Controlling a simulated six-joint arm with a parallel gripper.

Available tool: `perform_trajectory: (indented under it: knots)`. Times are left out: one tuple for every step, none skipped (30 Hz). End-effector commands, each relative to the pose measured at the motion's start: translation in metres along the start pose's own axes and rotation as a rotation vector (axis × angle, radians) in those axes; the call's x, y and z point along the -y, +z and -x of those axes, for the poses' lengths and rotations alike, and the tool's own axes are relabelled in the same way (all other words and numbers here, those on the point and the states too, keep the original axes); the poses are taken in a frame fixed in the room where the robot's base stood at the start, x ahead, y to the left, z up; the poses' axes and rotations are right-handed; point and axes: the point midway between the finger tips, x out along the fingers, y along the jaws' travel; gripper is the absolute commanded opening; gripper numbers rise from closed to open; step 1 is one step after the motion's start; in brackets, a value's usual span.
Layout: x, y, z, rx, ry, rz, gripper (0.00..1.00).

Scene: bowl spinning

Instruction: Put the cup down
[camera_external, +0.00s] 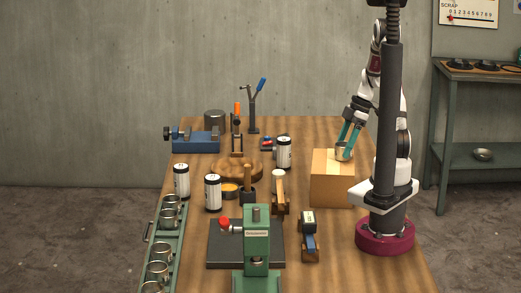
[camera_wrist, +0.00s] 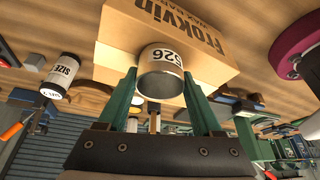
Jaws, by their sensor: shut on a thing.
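The cup (camera_wrist: 161,66) is a small metal cup with a light band marked S26. My gripper (camera_wrist: 163,95) has green fingers shut on its sides, one on each side. The box (camera_wrist: 210,50) is right behind the cup in the wrist view. I cannot tell whether the cup touches the box. The cup's open end faces my wrist camera.
A green rack (camera_external: 165,245) with several metal cups stands at the left edge of the table (camera_external: 310,130). White and black canisters (camera_external: 213,192) stand mid-table. A green press (camera_external: 257,245) stands at the front.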

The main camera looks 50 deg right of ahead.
Motion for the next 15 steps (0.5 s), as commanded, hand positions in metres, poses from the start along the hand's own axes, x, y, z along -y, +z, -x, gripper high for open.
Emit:
perform_trajectory:
  knots:
    - [0.0002,0.0005,-0.0014,-0.001,-0.001,-0.001,0.13]
    - [0.0002,0.0008,-0.0023,-0.001,-0.001,-0.001,0.13]
    - [0.0001,0.0007,-0.0019,-0.001,-0.001,0.000,0.74]
    - [0.0001,0.0007,-0.0018,-0.001,-0.001,0.000,0.79]
    - [0.0001,0.0007,-0.0018,-0.001,-0.001,0.000,0.85]
    - [0.0001,0.0007,-0.0017,-0.001,-0.001,0.000,0.92]
    - [0.0001,0.0007,-0.0017,-0.001,-0.001,0.000,0.97]
    - [0.0001,0.0007,-0.0017,-0.001,-0.001,0.000,0.97]
    - [0.0001,0.0007,-0.0017,0.000,-0.001,0.000,0.97]
    - [0.0001,0.0007,-0.0016,0.000,-0.001,0.000,0.97]
    - [0.0001,0.0007,-0.0016,0.000,-0.001,0.000,0.97]
    - [0.0001,0.0007,-0.0016,0.000,-0.001,0.000,0.97]
    - [0.0001,0.0007,-0.0016,0.000,-0.001,0.000,0.97]
    - [0.0001,0.0007,-0.0015,0.000,-0.001,0.000,0.97]
    - [0.0001,0.0004,-0.0008,0.000,0.000,0.000,0.97]
